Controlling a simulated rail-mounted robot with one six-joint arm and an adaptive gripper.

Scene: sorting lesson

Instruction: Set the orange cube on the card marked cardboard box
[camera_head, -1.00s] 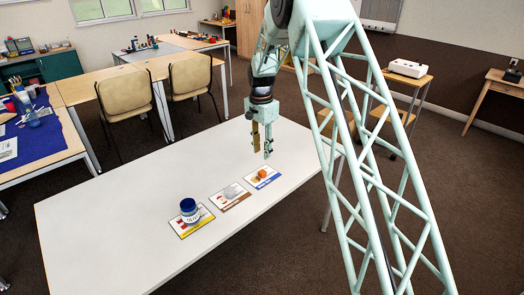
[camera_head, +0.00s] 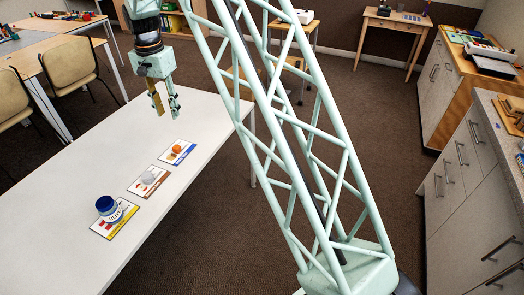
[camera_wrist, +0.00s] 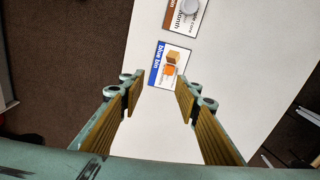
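A small orange cube (camera_head: 176,148) lies on the blue-edged card (camera_head: 186,158). In the wrist view the orange cube (camera_wrist: 169,70) sits beside a tan box picture, and this card (camera_wrist: 156,64) reads "blue bin". A brown-edged card (camera_head: 136,191) beside it bears a grey round object (camera_head: 148,178); its wording is only partly readable. My gripper (camera_head: 167,114) is open and empty above the table, behind the blue-edged card. In the wrist view its fingers (camera_wrist: 159,93) are apart, with the cube ahead between them.
The white table (camera_head: 60,200) is clear apart from the cards. Chairs (camera_head: 68,66) and another table stand behind at the left. Drawer cabinets (camera_head: 475,190) line the right side, with open floor between.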

